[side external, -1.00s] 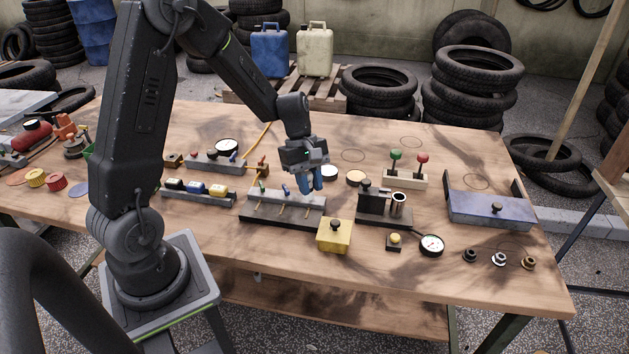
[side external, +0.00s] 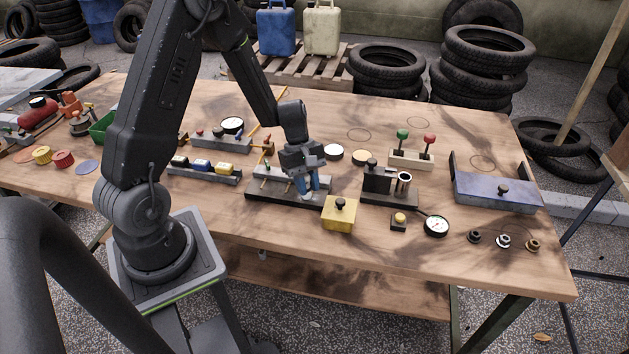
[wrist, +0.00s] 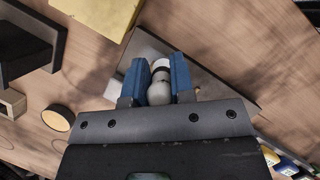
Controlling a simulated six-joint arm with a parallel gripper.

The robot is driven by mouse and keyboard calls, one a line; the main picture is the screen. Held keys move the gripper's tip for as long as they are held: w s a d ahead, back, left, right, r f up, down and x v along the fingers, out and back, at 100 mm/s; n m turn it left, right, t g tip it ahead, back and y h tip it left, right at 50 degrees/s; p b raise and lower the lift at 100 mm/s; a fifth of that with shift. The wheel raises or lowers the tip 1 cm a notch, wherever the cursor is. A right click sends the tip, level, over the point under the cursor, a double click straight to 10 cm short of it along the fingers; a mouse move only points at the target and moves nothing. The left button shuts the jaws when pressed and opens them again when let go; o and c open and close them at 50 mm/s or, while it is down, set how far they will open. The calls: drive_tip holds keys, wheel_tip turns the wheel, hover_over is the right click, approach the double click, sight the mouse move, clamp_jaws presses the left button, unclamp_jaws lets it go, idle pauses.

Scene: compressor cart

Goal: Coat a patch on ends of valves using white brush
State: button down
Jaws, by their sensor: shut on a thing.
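My gripper (side external: 305,190) points down over the right end of a dark rack (side external: 262,196) with a grey bar. Thin brass-coloured stems, which look like valves (side external: 264,183), stand along its front. In the wrist view my gripper's blue fingers (wrist: 157,75) are shut on a grey-white rounded piece (wrist: 160,90) with a dark band and white end, apparently the white brush. The piece lies over the rack (wrist: 210,88). Whether its end touches a valve is hidden. My gripper covers the rack's right part in the side view.
A yellow block (side external: 339,215) with a black knob stands close to the right of my gripper. Behind it is a black stand (side external: 378,183) with a metal cup. A rack of coloured pieces (side external: 205,173) lies left. A gauge (side external: 436,226) lies right.

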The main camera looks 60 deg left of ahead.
drive_tip(key=shift+s+a, duration=5.1)
drive_tip(key=shift+a, duration=0.05)
drive_tip(key=shift+w+d, duration=5.9)
drive_tip(key=shift+d, duration=0.05)
wheel_tip(320, 180, up, 8)
